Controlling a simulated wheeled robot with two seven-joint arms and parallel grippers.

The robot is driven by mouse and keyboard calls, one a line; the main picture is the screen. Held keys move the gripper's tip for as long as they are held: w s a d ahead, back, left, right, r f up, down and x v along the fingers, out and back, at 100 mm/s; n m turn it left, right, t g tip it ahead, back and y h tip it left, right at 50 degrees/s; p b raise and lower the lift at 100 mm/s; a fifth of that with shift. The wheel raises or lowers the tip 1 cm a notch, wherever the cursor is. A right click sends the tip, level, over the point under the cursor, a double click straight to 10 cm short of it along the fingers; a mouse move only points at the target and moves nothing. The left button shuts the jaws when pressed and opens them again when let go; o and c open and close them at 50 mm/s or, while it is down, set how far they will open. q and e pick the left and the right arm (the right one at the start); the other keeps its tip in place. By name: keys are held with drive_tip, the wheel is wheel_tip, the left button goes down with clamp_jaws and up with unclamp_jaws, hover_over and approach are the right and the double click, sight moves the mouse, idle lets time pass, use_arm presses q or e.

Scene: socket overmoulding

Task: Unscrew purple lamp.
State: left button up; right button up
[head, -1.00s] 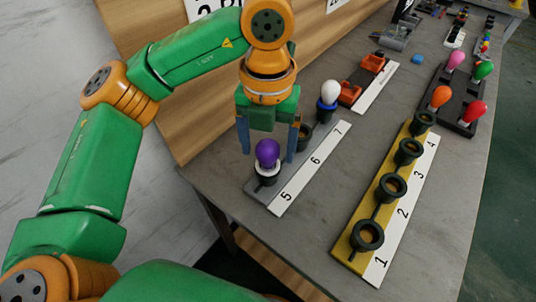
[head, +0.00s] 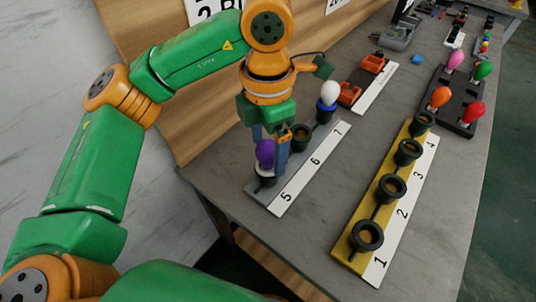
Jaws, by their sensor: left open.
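The purple lamp (head: 265,153) stands upright in the socket marked 5, at the near end of the grey strip (head: 276,208). A white collar shows around its base. My left gripper (head: 268,162) points down over the lamp. Its two blue-grey fingers are open, one in front of the lamp at its right and one behind it. The front finger hides part of the bulb, and I cannot tell whether the fingers touch it. My right gripper is not in view.
Socket 6 (head: 301,137) is empty, and a white lamp (head: 330,93) stands in socket 7. A yellow strip (head: 345,252) with several empty sockets lies to the right. A black holder (head: 461,119) carries coloured lamps. Bare table lies between the strips.

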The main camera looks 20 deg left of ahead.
use_arm(q)
drive_tip(key=m, duration=0.6)
drive_tip(key=shift+m, duration=0.4)
drive_tip(key=m, duration=0.6)
drive_tip(key=shift+m, duration=0.3)
drive_tip(key=c, duration=1.1)
drive_tip(key=shift+n, duration=0.4)
drive_tip(key=shift+c, duration=0.6)
drive_tip(key=n, duration=0.3)
drive_tip(key=shift+n, duration=0.4)
drive_tip(key=n, duration=0.4)
drive_tip(key=shift+n, duration=0.3)
